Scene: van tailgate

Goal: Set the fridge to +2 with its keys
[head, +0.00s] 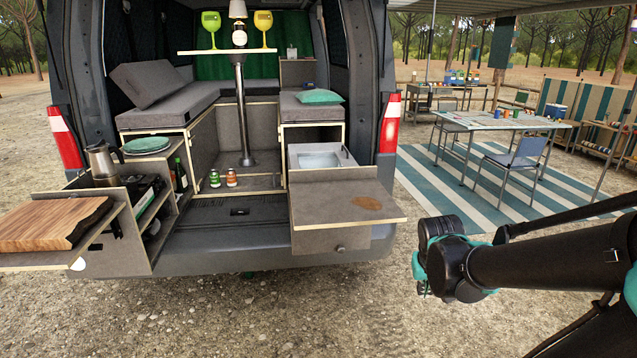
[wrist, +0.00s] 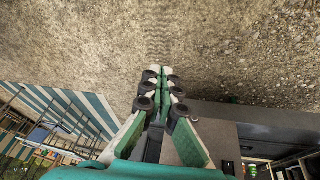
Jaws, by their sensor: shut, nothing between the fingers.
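My gripper (wrist: 163,78) is shut and empty, with its green-and-black fingers together over bare gravel in the wrist view. In the head view my gripper (head: 425,287) is at the right, partly hidden behind its wrist, outside the van and to the right of the pull-out worktop. I cannot pick out a fridge, its keys or a temperature display for certain. A small grey box unit (head: 298,71) stands at the back right inside the van, with a small blue patch near its lower front; I cannot tell what it is.
The pull-out worktop (head: 345,205) with a brown stain juts from the van's right side, below a sink (head: 320,160). At left are a cutting board (head: 50,222) and a kettle (head: 104,163). Two jars (head: 231,177) stand on the van floor. Open gravel lies in front.

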